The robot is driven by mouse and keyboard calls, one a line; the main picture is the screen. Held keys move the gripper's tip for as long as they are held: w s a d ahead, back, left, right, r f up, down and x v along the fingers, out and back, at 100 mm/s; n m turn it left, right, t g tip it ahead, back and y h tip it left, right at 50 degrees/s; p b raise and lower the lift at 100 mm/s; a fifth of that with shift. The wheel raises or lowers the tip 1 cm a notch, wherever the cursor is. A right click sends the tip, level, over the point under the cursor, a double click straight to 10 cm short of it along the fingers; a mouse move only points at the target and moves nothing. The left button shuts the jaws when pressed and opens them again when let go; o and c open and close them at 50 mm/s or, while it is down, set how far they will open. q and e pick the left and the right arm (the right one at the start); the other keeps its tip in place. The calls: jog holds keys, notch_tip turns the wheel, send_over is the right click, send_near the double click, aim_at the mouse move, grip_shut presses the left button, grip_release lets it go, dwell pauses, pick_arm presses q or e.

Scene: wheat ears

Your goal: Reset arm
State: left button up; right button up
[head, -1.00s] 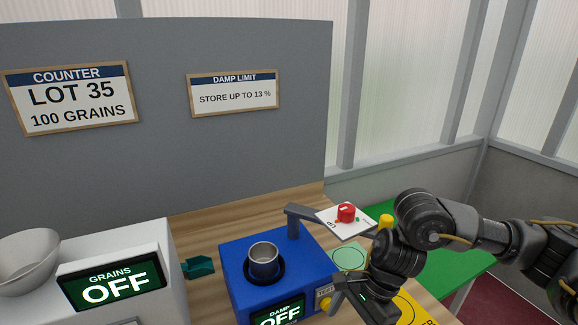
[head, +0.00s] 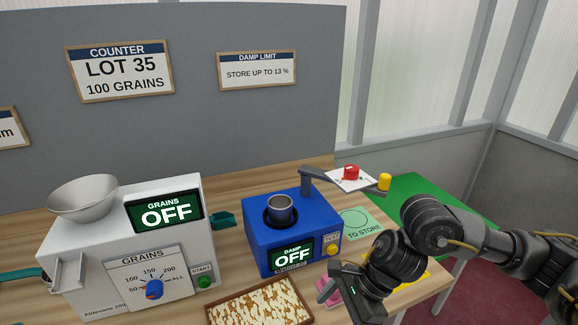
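My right arm comes in from the right. My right gripper (head: 333,290) hangs low over the table, in front of the blue damp meter (head: 262,235) and near its yellow button. Its fingers are small and partly hidden, so I cannot tell whether it is open or shut. A pink object (head: 329,297) shows beside and below it; I cannot tell if they touch. My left arm and gripper are out of view.
The white grain counter (head: 75,250), reading OFF, stands at left with a bowl (head: 83,198) on top. A wooden tray of grain (head: 212,316) lies in front. The damp meter holds a metal cup (head: 280,208). A green "to store" mat (head: 350,217) lies behind my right arm.

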jog(key=s+a+r+m+t+y, duration=0.2)
jog(key=a+m+t+y, duration=0.2)
jog(key=a+m+y, duration=0.55)
jog(key=w+d+f+m+t+h, duration=0.1)
jog(key=d+f+m+t+h, duration=0.3)
jog(key=m, duration=1)
jog(key=w+d+f+m+t+h, duration=0.15)
jog(key=d+m+t+h, duration=0.3)
jog(key=m, duration=0.95)
jog(key=s+d+f+m+g+h, duration=0.3)
jog(key=s+d+f+m+g, duration=0.1)
jog(key=s+d+f+m, duration=0.4)
jog(key=s+d+f+m+g+h, duration=0.4)
jog(key=s+d+f+m, duration=0.2)
jog(key=s+d+m, duration=0.4)
notch_tip(320, 180, down, 28)
jog(key=s+a+n+g+b, duration=0.1)
jog(key=s+a, duration=0.1)
jog(key=s, duration=0.1)
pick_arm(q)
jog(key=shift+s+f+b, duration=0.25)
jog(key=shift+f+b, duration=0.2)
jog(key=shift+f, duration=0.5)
pick_arm(e)
jog(key=s+d+f+g, duration=0.1)
jog(key=s+d+f, duration=0.2)
jog(key=s+f, duration=1.2)
jog(key=shift+s+f, duration=0.2)
